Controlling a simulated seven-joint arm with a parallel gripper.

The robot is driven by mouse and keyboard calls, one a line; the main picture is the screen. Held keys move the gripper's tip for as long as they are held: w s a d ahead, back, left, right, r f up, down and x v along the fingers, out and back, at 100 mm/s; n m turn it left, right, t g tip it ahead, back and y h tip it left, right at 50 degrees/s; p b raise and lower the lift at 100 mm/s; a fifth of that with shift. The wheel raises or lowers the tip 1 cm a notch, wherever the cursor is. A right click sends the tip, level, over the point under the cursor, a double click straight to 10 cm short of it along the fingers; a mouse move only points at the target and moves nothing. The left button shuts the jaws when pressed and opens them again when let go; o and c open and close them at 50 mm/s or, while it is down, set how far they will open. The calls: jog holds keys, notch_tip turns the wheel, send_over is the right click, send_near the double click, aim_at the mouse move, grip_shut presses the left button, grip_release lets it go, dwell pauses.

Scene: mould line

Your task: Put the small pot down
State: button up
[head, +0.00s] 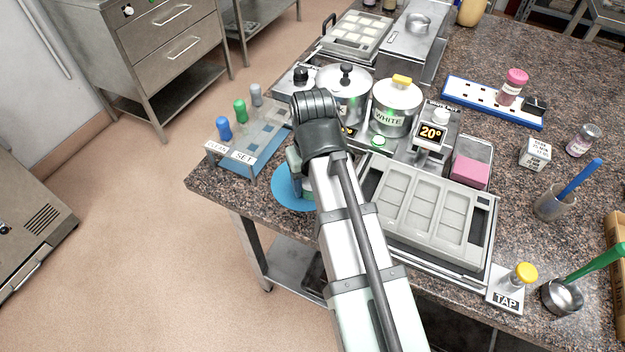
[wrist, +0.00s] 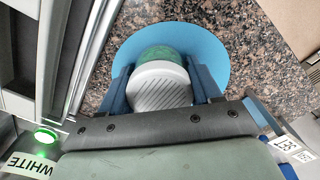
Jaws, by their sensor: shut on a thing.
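My gripper (wrist: 163,86) is shut on the small pot, with one blue finger on each side of it. In the wrist view the pot shows a pale ridged top (wrist: 160,88) and a green part (wrist: 160,54) beyond it. The pot is over a round blue mat (wrist: 205,55); I cannot tell whether it touches the mat. In the head view the blue mat (head: 287,192) lies at the counter's front left edge.
A lidded steel pot (head: 343,98) and a pot labelled WHITE (head: 393,115) stand behind. A grey mould tray (head: 470,228) is to the right. Open floor lies left of the counter edge.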

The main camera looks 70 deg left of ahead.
jog(key=o, duration=1.1)
jog(key=shift+f, duration=0.1)
notch_tip(320, 180, up, 10)
jog(key=shift+a+r, duration=0.1)
jog(key=shift+r, duration=0.1)
jog(key=shift+o, duration=0.4)
jog(key=shift+r, duration=0.95)
